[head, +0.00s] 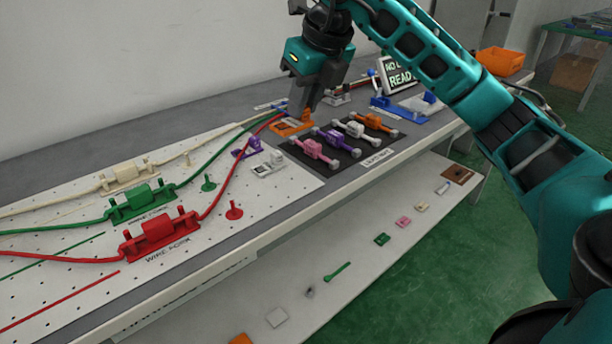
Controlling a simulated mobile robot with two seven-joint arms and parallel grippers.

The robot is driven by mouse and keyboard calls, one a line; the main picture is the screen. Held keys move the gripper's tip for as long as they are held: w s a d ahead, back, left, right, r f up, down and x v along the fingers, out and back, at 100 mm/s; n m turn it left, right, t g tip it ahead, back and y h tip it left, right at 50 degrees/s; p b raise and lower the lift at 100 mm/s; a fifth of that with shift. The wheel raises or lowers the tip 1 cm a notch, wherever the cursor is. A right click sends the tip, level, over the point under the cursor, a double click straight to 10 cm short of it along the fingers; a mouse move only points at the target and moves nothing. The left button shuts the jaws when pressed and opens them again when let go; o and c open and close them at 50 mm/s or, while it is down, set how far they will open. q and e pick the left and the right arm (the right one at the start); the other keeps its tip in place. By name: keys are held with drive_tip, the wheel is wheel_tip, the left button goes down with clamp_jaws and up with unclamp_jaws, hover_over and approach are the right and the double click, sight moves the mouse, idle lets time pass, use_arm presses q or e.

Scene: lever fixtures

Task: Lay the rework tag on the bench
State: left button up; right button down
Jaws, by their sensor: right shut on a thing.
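My right gripper (305,108) points down over the bench (216,244), near the back of the row of levers. It is shut on the upright part of an orange piece, which appears to be the rework tag (283,128). The tag's flat part sits at or just above the bench surface, left of the dark lever mat. I cannot tell whether it touches the bench. The fingers hide some of it. My left gripper is not in view.
The dark mat (345,165) carries pink, purple, white and orange levers close to the right gripper. Red (160,232), green (142,203) and cream wire forks stand on the white pegboard at left. A readout sign (402,74) and an orange bin (500,61) are behind.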

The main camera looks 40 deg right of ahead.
wheel_tip(320, 180, down, 8)
drive_tip(key=shift+b, duration=0.95)
drive_tip(key=shift+f, duration=0.45)
wheel_tip(320, 180, down, 4)
drive_tip(key=shift+f+b, duration=0.1)
drive_tip(key=shift+b, duration=0.6)
drive_tip(key=c, duration=1)
unclamp_jaws()
drive_tip(key=shift+s+r, duration=0.1)
drive_tip(key=shift+r, duration=0.35)
use_arm(q)
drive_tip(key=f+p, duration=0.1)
drive_tip(key=p, duration=0.2)
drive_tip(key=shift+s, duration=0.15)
use_arm(e)
drive_tip(key=v, duration=1.1)
drive_tip(key=shift+s+r, duration=0.15)
drive_tip(key=shift+s, duration=0.05)
